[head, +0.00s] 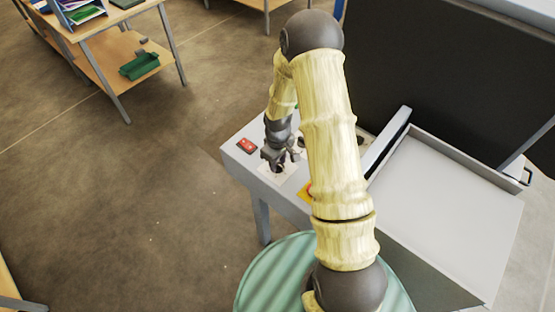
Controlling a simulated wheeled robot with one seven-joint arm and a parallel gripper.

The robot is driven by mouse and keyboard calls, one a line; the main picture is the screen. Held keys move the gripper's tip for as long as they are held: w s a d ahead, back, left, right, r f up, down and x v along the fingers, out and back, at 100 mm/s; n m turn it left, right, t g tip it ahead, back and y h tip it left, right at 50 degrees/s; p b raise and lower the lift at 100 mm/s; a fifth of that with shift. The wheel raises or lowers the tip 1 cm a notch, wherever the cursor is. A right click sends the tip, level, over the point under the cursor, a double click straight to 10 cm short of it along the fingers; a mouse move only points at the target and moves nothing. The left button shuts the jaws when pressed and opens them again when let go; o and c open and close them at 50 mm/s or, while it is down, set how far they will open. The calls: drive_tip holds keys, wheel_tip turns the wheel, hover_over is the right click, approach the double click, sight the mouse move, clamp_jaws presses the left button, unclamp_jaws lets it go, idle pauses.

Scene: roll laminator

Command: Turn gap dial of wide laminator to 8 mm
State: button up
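The wide laminator (455,190) has a light grey body with a broad flat bed on the right and a control panel at its left end. My gripper (280,165) is over this panel, pointing down at a pale plate (267,174). A small dark shape under the fingers may be the gap dial, but the fingers cover most of it. I cannot read its scale or setting. I cannot tell whether the fingers touch or hold it, or how far apart they are.
A red switch (246,145) sits left of my gripper on the panel. A yellow piece (306,192) shows beside my arm, which hides part of the machine. A large dark panel (440,70) rises behind. A wooden table (110,30) stands far left; the floor between is clear.

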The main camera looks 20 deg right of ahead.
clamp_jaws()
drive_tip(key=shift+m+b, duration=0.45)
drive_tip(key=shift+m, duration=0.05)
drive_tip(key=m+b, duration=0.2)
drive_tip(key=m, duration=0.2)
drive_tip(key=shift+w+f+m+b, duration=0.1)
drive_tip(key=shift+m+b, duration=0.2)
drive_tip(key=shift+b, duration=0.1)
drive_tip(key=m+b, duration=0.2)
drive_tip(key=m, duration=0.9)
drive_tip(key=shift+r+m, duration=0.2)
drive_tip(key=shift+m, duration=0.2)
drive_tip(key=m+p, duration=0.1)
drive_tip(key=m, duration=0.5)
drive_tip(key=shift+m+p, duration=0.3)
